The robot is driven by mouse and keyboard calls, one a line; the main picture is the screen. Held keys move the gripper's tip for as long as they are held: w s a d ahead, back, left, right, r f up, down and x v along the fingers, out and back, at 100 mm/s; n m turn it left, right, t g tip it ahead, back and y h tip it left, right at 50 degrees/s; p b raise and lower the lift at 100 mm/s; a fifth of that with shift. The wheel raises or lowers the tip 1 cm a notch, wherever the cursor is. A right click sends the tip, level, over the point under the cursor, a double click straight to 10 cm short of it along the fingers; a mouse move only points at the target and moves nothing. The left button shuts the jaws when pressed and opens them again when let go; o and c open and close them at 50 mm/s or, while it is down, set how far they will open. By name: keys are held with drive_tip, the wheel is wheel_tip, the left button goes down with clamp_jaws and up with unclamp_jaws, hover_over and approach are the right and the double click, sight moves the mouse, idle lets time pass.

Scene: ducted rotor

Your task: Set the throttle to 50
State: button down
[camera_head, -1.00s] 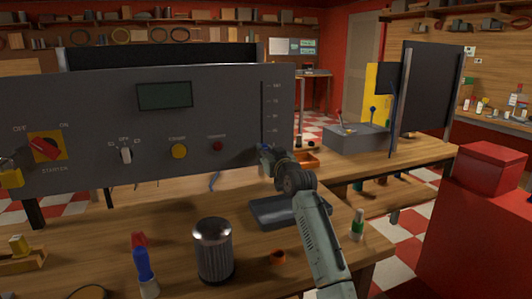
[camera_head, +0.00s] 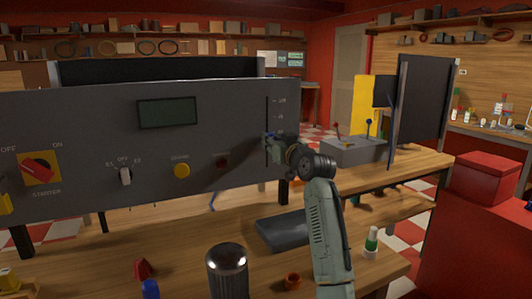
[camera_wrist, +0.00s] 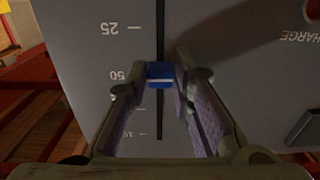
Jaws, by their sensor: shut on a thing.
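The throttle is a vertical slot with a printed scale at the right end of the grey panel (camera_head: 100,120). In the wrist view, which shows the panel upside down, its blue slider knob (camera_wrist: 160,74) sits level with the 50 label (camera_wrist: 118,75). The 25 label (camera_wrist: 110,28) is further up the picture, with another partly hidden label below. My gripper (camera_wrist: 160,80) is shut on the blue knob, one finger on each side.
The panel also has a red starter switch (camera_head: 38,170), a small white selector (camera_head: 125,176), a yellow knob (camera_head: 182,171), a dark red button (camera_head: 222,163) and a blank display (camera_head: 167,112). A metal canister (camera_head: 228,270) and a dark tray (camera_head: 284,230) are on the bench below my arm.

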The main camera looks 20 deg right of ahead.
drive_tip(key=shift+r, duration=0.3)
drive_tip(key=c, duration=1.4)
unclamp_jaws()
drive_tip(key=shift+s, duration=0.1)
drive_tip(key=s, duration=1.2)
drive_tip(key=shift+d, duration=0.2)
